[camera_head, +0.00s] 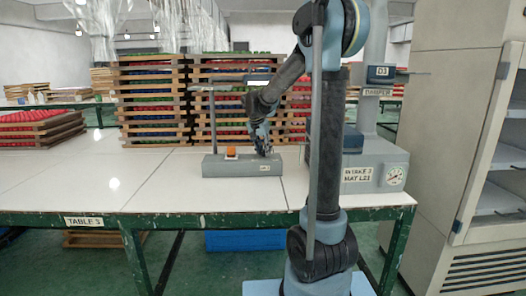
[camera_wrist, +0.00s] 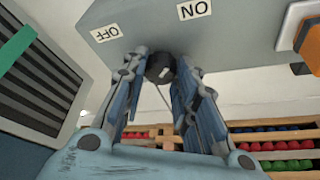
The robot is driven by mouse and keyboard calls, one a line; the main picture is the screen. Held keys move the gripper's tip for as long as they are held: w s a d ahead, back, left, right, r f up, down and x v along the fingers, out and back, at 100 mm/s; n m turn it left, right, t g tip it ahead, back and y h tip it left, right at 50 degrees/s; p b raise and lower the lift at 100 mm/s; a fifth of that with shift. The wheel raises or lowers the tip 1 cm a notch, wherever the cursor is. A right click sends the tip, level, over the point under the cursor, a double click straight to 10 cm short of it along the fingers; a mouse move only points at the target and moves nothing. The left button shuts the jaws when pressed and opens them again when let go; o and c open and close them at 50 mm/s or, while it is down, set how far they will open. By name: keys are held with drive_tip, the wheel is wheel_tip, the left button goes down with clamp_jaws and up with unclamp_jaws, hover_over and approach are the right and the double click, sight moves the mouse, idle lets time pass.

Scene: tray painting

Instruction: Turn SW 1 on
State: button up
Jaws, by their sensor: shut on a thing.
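A grey switch box (camera_head: 222,170) stands on the white table, with a small label on its front that is too small to read surely. In the wrist view the box (camera_wrist: 245,30) carries an OFF label (camera_wrist: 107,33), an ON label (camera_wrist: 194,9) and a round black knob (camera_wrist: 158,64). My gripper (camera_head: 263,146) is at the right part of the box; in the wrist view my gripper (camera_wrist: 160,78) has its two fingers shut on either side of the knob. A small white mark shows on the knob; which label it points to I cannot tell.
An orange button (camera_head: 231,152) sits on the box, left of my gripper. A grey intake unit (camera_head: 375,172) with a gauge stands at the right. Stacked wooden trays (camera_head: 152,100) stand behind. The table's left part (camera_head: 90,180) is clear.

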drive_tip(key=o, duration=1)
drive_tip(key=shift+o, duration=0.2)
drive_tip(key=v, duration=1.1)
drive_tip(key=shift+s+r, duration=0.2)
drive_tip(key=shift+r, duration=0.15)
drive_tip(key=shift+a, duration=0.15)
